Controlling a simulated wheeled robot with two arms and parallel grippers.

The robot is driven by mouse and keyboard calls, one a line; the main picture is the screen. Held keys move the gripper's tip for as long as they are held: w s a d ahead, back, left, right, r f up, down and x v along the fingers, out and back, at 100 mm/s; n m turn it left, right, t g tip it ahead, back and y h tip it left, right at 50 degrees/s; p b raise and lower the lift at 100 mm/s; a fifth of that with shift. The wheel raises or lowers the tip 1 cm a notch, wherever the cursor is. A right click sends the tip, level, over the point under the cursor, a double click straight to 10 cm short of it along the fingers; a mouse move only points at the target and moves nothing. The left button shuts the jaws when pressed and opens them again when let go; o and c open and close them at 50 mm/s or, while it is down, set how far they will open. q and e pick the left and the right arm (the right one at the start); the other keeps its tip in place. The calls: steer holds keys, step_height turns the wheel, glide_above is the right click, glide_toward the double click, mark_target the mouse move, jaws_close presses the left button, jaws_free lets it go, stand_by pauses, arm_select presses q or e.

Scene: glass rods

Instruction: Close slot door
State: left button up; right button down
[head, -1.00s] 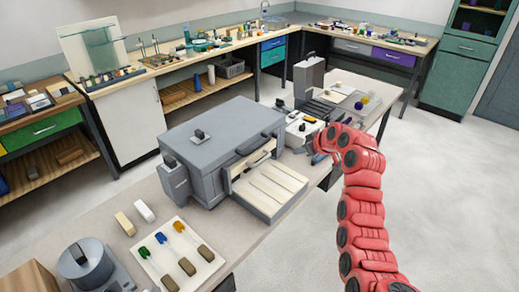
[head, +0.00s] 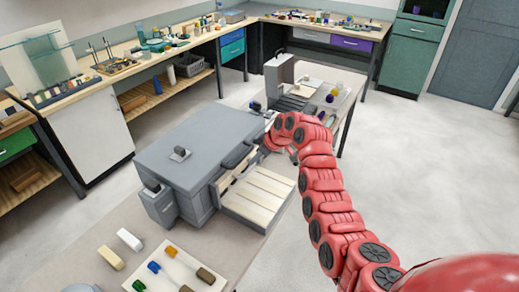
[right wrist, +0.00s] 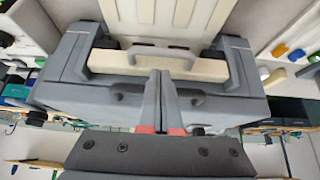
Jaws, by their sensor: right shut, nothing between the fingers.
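The grey box-shaped machine (head: 185,150) stands on the near bench. Its slot door (head: 258,195), a grey-framed flap with cream slats, lies open at the front. The door's slats also show at the top of the right wrist view (right wrist: 165,14). That view shows a cream bar (right wrist: 110,64) with a light handle, and a grey curved handle (right wrist: 130,98) on the machine. My right gripper (right wrist: 159,76) is shut and empty, with its tips close to the cream bar; I cannot tell whether they touch. In the head view its fingertips are hidden behind my red arm. My left gripper is out of view.
A cream tray (head: 205,262) with coloured-tipped rods and two small blocks (head: 129,239) lie left of the door. Other equipment (head: 280,75) stands on the bench beyond my right arm. The floor to the right is clear.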

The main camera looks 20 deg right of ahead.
steer(key=p+x, duration=0.1)
steer(key=x, duration=0.2)
steer(key=shift+w+f, duration=0.1)
steer(key=shift+f, duration=0.2)
